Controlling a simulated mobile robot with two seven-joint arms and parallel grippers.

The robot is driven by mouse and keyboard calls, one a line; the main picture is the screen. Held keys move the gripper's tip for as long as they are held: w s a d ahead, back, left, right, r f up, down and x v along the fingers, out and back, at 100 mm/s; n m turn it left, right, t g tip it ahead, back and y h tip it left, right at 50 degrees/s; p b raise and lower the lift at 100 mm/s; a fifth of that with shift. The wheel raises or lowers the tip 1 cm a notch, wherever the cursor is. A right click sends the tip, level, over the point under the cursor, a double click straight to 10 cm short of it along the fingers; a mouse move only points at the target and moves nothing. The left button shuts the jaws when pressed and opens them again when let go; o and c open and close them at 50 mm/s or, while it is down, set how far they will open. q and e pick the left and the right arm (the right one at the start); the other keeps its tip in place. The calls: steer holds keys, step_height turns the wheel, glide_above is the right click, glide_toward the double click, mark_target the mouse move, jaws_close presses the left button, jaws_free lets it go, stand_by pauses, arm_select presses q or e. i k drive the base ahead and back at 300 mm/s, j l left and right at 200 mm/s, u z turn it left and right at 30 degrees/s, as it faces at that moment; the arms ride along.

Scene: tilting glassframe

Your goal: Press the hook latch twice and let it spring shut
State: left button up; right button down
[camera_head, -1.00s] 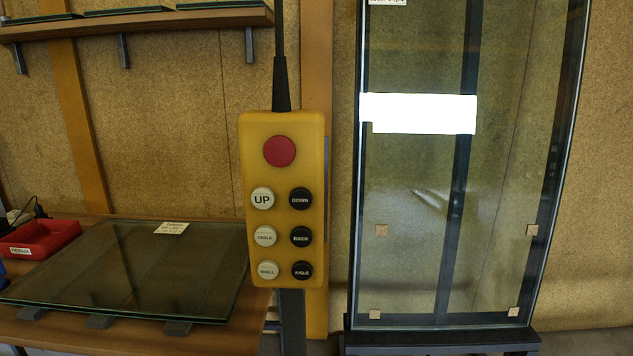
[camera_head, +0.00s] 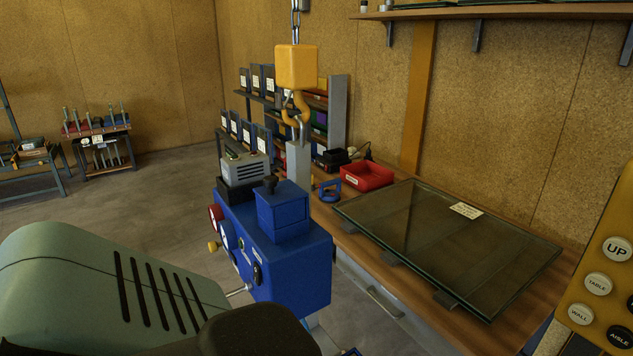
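A yellow hoist block (camera_head: 296,67) hangs on a chain at the top centre of the head view. Its yellow hook (camera_head: 301,108) hangs below it. A greyish piece shows at the hook's mouth; it is too small to tell whether the latch is open or shut. A blue unit (camera_head: 285,250) with round gauges and a yellow knob stands below the hook. I cannot tell whether the hook carries it. Neither of my grippers is in view.
A glass pane (camera_head: 440,240) lies on the wooden bench, beside a red bin (camera_head: 366,177). A yellow button pendant (camera_head: 600,280) hangs at the right edge. A grey-green slotted housing (camera_head: 95,290) fills the lower left. Open floor lies at left.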

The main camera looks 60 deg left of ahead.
mark_target(278, 96)
steer(key=u, duration=0.5)
steer(key=j+u, duration=0.15)
steer(key=u, duration=0.8)
steer(key=i+u, duration=0.1)
steer(key=u, duration=0.4)
